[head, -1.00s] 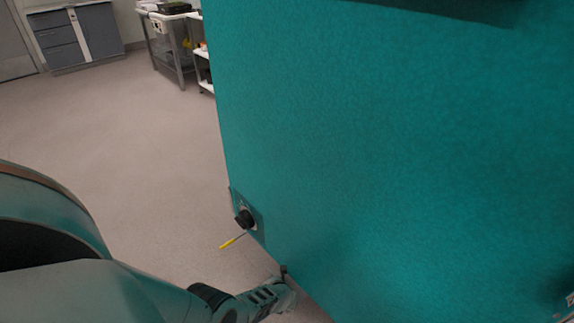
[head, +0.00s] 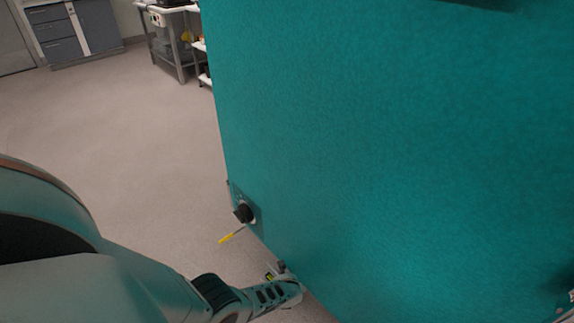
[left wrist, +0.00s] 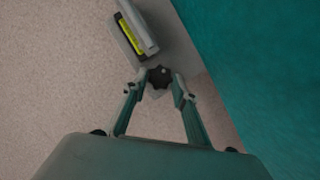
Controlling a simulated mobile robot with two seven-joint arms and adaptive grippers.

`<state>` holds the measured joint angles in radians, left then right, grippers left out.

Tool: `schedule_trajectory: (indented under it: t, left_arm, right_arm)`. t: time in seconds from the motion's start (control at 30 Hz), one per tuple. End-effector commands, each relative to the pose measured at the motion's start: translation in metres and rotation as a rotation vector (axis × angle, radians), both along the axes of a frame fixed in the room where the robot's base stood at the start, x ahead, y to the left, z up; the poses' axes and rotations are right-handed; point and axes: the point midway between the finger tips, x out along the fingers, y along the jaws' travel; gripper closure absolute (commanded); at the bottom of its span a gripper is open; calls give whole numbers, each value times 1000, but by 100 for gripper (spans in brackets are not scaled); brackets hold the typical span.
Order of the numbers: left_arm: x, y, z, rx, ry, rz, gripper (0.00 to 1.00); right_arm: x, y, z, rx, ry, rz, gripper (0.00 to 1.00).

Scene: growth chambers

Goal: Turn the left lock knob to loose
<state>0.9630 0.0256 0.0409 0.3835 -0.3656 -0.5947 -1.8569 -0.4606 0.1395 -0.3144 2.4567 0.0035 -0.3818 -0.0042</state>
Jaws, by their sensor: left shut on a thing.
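A dark lobed lock knob (left wrist: 159,76) shows in the left wrist view, between the fingertips of my left gripper (left wrist: 158,83). The gripper is shut on it, with one finger on either side. Beside it is a grey block with a yellow label (left wrist: 129,37). In the head view my left gripper (head: 282,270) is low, beside the bottom edge of the large teal panel (head: 380,150); the held knob is mostly hidden there. My right gripper is not in view.
A black round fitting (head: 243,212) with a thin yellow-tipped lever (head: 232,235) sits on the panel's lower left corner, above my left gripper. Open floor (head: 130,130) lies to the left. A cart (head: 172,40) and grey drawers (head: 70,35) stand farther back.

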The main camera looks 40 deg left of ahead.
Motion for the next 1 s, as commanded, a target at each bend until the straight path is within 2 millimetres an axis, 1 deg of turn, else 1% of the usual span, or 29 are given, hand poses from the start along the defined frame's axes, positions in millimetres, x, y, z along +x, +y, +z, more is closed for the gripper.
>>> schedule_trajectory:
  t: [0.03,0.37,0.5,0.6,0.73,1.0]
  left_arm:
    - [-4,-2,-5,-1,9,31,94]
    - [-3,-5,-7,-1,11,331,94]
    - [-1,-6,-7,-3,10,454,94]
    - [-1,-7,-7,-3,11,530,94]
    - [1,-7,-6,-4,9,616,94]
    - [3,-7,-5,-4,7,723,94]
  right_arm:
    - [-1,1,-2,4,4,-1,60]
    - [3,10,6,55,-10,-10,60]
    - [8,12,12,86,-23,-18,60]
    - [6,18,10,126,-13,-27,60]
    - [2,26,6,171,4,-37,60]
    - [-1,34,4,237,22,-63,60]
